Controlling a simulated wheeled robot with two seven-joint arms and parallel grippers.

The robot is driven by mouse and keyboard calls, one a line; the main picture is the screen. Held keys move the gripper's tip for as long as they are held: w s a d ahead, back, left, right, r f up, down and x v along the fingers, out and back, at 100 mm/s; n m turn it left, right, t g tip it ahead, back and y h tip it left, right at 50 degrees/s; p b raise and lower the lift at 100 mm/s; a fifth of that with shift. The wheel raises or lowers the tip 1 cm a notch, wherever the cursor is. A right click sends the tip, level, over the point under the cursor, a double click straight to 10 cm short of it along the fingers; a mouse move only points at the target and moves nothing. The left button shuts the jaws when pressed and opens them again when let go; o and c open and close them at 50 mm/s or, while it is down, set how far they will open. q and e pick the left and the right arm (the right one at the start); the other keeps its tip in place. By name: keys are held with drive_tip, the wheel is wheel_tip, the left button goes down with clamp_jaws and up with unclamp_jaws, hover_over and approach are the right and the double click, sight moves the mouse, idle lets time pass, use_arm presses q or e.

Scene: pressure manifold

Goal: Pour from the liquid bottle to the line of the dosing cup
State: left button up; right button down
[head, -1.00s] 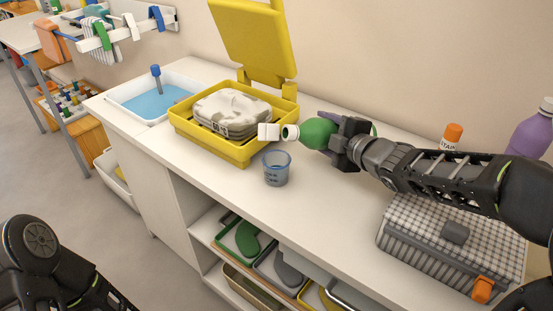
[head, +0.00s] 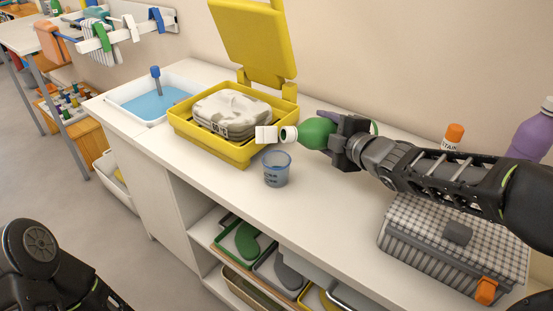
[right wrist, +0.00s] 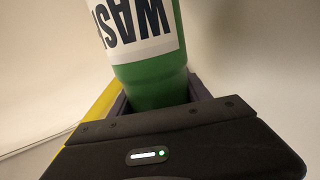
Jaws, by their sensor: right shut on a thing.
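The green liquid bottle (head: 317,133) lies close to level in the head view, its white neck and blocky white end pointing left. My right gripper (head: 345,140) is shut around its body. In the right wrist view the bottle (right wrist: 155,85) shows a white label with part of the word "WASH". The dosing cup (head: 277,170), translucent blue-grey with dark markings, stands upright on the counter, below the bottle's white end in the picture. No stream shows between them, and I cannot tell the level in the cup. My left arm shows at the lower left, its gripper out of view.
A yellow box (head: 245,155) with an open lid holds a grey-white case (head: 232,112) just behind the cup. A sink tray (head: 125,100) with blue water is farther left. A checked-top grey basket (head: 460,230), an orange-capped bottle (head: 453,133) and a purple bottle (head: 533,135) stand right.

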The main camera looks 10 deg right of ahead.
drive_tip(key=shift+a+r+n+b, duration=0.15)
drive_tip(key=shift+r+n+b, duration=0.25)
drive_tip(key=shift+b, duration=0.3)
idle(0.8)
drive_tip(key=shift+r+h, duration=0.25)
drive_tip(key=shift+h, duration=0.05)
idle(0.4)
drive_tip(key=m+p, duration=0.1)
drive_tip(key=p, duration=0.1)
drive_tip(key=y+p, duration=0.1)
drive_tip(key=p, duration=0.2)
drive_tip(key=shift+w+d+r+m, duration=0.15)
drive_tip(key=shift+d+m, duration=0.1)
drive_tip(key=shift+m, duration=0.15)
drive_tip(key=shift+f, duration=0.3)
drive_tip(key=shift+f+b, duration=0.1)
drive_tip(key=shift+b, duration=0.2)
drive_tip(key=shift+f, duration=0.1)
